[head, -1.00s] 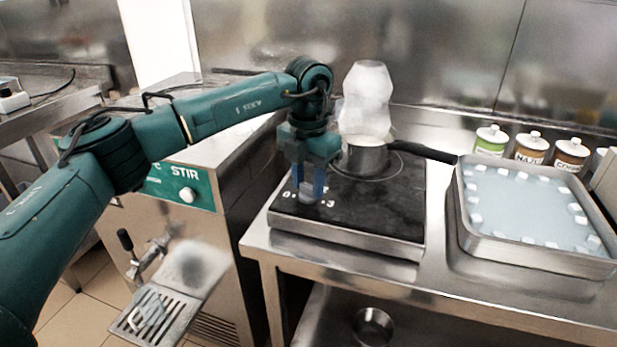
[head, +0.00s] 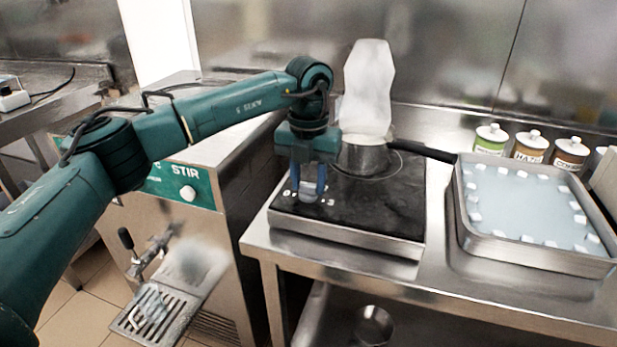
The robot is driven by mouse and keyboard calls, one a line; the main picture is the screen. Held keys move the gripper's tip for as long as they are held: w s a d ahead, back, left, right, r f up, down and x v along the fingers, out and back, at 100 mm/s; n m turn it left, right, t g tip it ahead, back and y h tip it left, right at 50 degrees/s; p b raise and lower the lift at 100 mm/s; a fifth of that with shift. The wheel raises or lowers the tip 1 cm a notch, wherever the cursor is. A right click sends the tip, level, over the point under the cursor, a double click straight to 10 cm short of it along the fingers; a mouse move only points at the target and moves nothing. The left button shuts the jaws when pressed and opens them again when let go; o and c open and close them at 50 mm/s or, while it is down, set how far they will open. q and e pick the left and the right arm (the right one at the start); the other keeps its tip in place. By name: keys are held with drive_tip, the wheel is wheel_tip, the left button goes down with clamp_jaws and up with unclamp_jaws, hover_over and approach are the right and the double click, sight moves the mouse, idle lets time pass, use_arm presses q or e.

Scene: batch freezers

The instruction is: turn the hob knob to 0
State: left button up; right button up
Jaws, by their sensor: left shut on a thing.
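The hob (head: 392,212) is a black flat plate on a steel body, standing on the steel table. Its knob (head: 308,196) is a small grey piece at the hob's front left corner, with white marks around it. My left gripper (head: 309,190) points down over that corner and is shut on the knob, with its blue fingers on either side. The fingers hide part of the knob and some marks, so I cannot read where the knob points. My right gripper is not in view.
A steel tray (head: 464,215) with white cubes in bluish liquid stands to the right. Several labelled tins (head: 530,147) stand behind it. The STIR machine (head: 188,192) is at left.

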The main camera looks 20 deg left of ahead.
sight(308, 184)
use_arm(q)
drive_tip(key=o, duration=1)
wheel_tip(308, 184, up, 13)
drive_tip(key=shift+r, duration=0.1)
